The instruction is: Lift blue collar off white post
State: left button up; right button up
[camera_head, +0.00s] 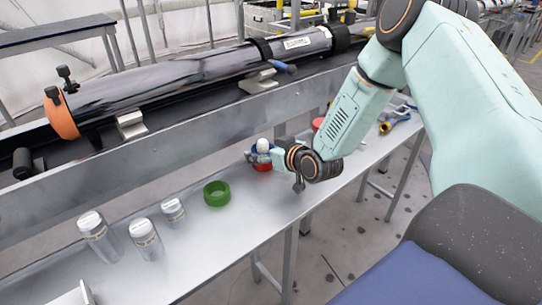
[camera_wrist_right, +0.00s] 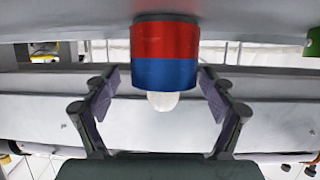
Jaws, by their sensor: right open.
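The blue collar (camera_wrist_right: 165,72) sits around the white post, directly against a red collar (camera_wrist_right: 165,40). The rounded tip of the white post (camera_wrist_right: 163,101) sticks out past the blue collar. The wrist view is upside down, so blue is above red. In the head view the post tip (camera_head: 263,146) and the red collar (camera_head: 263,167) show beside my right gripper (camera_head: 258,156), which hides most of the blue collar. My right gripper (camera_wrist_right: 158,98) is open, one finger on each side of the blue collar, with visible gaps. My left gripper is not in view.
A green ring (camera_head: 216,194) and several labelled metal cylinders (camera_head: 146,240) stand on the grey bench (camera_head: 225,235) to the left. A long tube (camera_head: 190,80) on rails runs behind.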

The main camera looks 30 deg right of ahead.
jog(key=shift+w+a, duration=0.25)
jog(key=shift+a, duration=0.1)
jog(key=shift+d+f, duration=0.1)
jog(key=shift+d, duration=0.25)
jog(key=shift+c, duration=0.4)
jog(key=shift+a, duration=0.3)
jog(key=c, duration=0.5)
jog(key=shift+d, duration=0.15)
jog(key=c, duration=0.7)
jog(key=o, duration=0.6)
jog(key=c, duration=0.6)
jog(key=shift+r+p, duration=3.5)
jog(key=shift+r, duration=0.2)
